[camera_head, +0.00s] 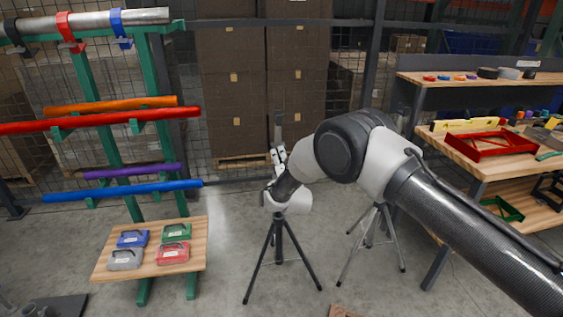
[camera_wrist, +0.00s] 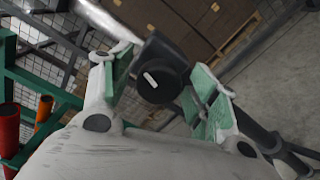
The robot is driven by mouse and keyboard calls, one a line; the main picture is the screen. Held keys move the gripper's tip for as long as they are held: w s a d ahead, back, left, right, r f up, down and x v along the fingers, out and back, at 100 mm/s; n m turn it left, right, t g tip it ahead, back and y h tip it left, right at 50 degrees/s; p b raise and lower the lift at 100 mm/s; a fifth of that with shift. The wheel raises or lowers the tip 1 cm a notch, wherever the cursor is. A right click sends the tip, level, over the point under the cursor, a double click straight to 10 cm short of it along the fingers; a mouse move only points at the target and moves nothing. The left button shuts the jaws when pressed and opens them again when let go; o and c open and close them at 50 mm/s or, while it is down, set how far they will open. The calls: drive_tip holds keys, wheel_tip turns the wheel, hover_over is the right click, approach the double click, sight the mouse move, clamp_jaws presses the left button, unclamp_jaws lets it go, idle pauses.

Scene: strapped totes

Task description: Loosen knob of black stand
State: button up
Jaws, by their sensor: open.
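The black stand (camera_head: 279,246) is a tripod on the floor at the middle of the head view. My arm hides much of its upper part. In the wrist view its dark pole (camera_wrist: 250,128) runs toward the lower right. The black round knob (camera_wrist: 158,80) with a white bar mark shows in the wrist view. My gripper (camera_wrist: 163,84) is open, with its green-padded fingers on either side of the knob; I cannot tell whether they touch it. In the head view my gripper (camera_head: 277,155) is at the stand's upper part, and the knob is not clear there.
A grey tripod (camera_head: 386,232) stands close on the right. A green rack (camera_head: 92,85) with coloured tubes is at left, above a wooden board (camera_head: 198,243) with several small cases. A wooden workbench (camera_head: 470,160) stands at right. Stacked brown boxes (camera_head: 235,85) are behind.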

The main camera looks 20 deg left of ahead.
drive_tip(key=shift+s, duration=0.1)
drive_tip(key=v, duration=1.1)
drive_tip(key=shift+s+d, duration=0.2)
drive_tip(key=shift+s, duration=0.15)
